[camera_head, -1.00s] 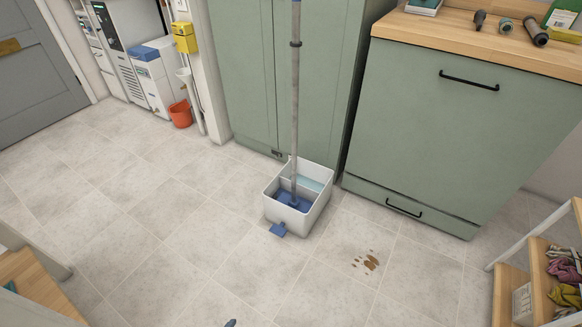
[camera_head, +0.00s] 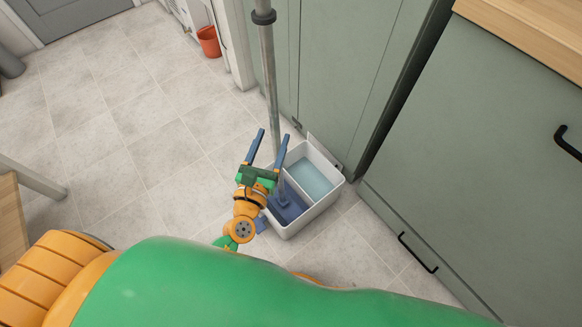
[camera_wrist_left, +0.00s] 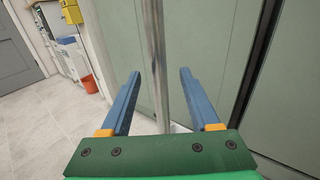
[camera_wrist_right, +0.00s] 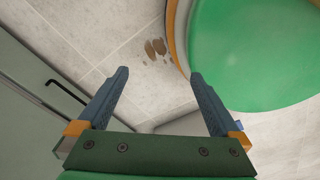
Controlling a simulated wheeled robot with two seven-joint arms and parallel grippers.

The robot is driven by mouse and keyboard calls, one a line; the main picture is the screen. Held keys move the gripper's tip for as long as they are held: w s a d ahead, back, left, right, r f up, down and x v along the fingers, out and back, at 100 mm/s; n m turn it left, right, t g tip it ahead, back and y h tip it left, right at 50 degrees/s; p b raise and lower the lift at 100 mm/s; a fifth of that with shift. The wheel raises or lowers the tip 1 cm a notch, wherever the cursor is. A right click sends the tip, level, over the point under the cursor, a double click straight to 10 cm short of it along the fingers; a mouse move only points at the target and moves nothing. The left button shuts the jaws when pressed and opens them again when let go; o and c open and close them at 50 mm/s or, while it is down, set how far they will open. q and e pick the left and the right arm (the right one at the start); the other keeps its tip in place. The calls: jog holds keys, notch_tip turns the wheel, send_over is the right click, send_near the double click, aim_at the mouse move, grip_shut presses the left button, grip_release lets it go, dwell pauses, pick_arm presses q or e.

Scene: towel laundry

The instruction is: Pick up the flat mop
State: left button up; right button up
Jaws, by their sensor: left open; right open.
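The flat mop has a grey metal pole (camera_head: 268,72) with a dark collar near the top of the head view. Its blue head (camera_head: 286,208) stands in the white two-part bucket (camera_head: 312,215), in the compartment beside the one with pale water. My left gripper (camera_head: 268,134) is open beside the bucket, with its fingers pointing towards the pole. In the left wrist view the pole (camera_wrist_left: 157,60) rises between the two open fingers (camera_wrist_left: 158,78), and I see no grip on it. My right gripper (camera_wrist_right: 160,75) is open and empty, pointing at the floor.
Green cabinets (camera_head: 460,140) stand right behind and to the right of the bucket. A red bucket (camera_head: 208,41) stands at the back. Brown stains (camera_wrist_right: 156,48) mark the floor in the right wrist view. The tiled floor (camera_head: 130,150) to the left is clear.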

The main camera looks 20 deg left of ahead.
pick_arm(q)
jog(key=w, duration=0.7)
jog(key=shift+b, duration=0.3)
jog(key=shift+s+r, duration=0.1)
grip_shut()
